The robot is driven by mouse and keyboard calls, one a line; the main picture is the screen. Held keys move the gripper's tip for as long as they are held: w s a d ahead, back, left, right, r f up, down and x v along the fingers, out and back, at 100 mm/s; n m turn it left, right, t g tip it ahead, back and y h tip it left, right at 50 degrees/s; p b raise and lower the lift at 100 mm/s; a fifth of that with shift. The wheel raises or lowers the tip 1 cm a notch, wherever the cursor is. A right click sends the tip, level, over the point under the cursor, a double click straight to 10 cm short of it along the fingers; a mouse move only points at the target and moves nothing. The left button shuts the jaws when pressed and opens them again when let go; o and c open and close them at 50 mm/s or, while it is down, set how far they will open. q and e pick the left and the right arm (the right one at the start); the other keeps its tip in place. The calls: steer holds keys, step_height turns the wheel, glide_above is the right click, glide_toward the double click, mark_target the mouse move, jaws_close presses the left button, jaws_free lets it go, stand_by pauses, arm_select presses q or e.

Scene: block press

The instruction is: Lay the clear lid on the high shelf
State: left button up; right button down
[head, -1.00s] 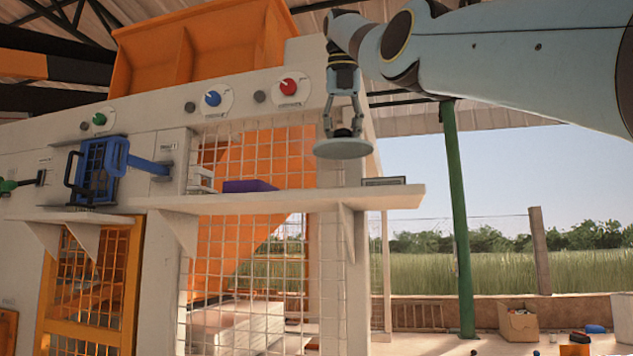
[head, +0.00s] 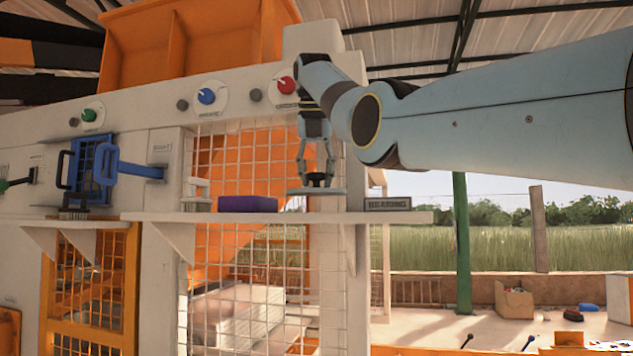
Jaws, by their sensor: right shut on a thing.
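The clear lid (head: 300,191) is a thin, pale greenish disc with a dark knob in its middle. My right gripper (head: 318,180) points down and is shut on the knob. The lid is level and sits just over or on the high shelf (head: 330,217), a long white board; I cannot tell whether it touches. It is between a purple block and a small dark sign. My left gripper is not in view.
The purple block (head: 248,203) and a white brush (head: 197,193) stand on the shelf to the left. The small dark sign (head: 388,204) stands to the right. A wire mesh panel is behind. Red, blue and green knobs line the panel above.

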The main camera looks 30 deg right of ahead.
mark_target(316, 180)
step_height(316, 180, down, 4)
steer(key=shift+w+r, duration=0.1)
steer(key=shift+r, duration=0.05)
steer(key=shift+f, duration=0.25)
steer(key=c, duration=0.9)
jaws_free()
